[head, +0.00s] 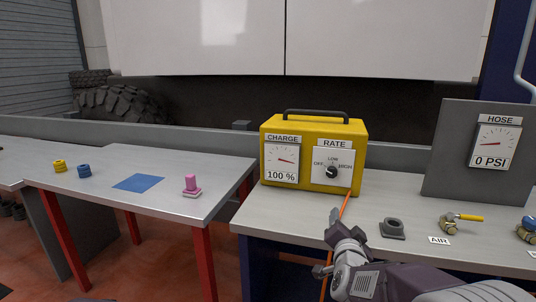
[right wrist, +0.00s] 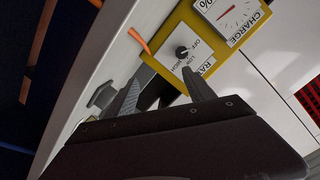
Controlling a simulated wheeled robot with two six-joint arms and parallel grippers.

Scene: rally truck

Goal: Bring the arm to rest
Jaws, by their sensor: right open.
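My right gripper (head: 327,245) is at the front edge of the grey bench, in front of the yellow charger box (head: 314,130). Its arm comes in from the bottom right. In the right wrist view its two fingers (right wrist: 162,88) are apart, with nothing seen held between them. The charger's rate knob (head: 331,172) lies beyond the fingers and apart from them; it also shows in the right wrist view (right wrist: 182,52). The charge gauge (head: 282,160) reads 100 %. My left gripper is not in view.
An orange cable (head: 346,205) runs from the charger down past my gripper. A dark grey holder (head: 392,229), a yellow-handled air valve (head: 460,220) and a hose gauge panel (head: 480,150) stand to the right. The left table (head: 120,165) holds yellow, blue and pink pieces.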

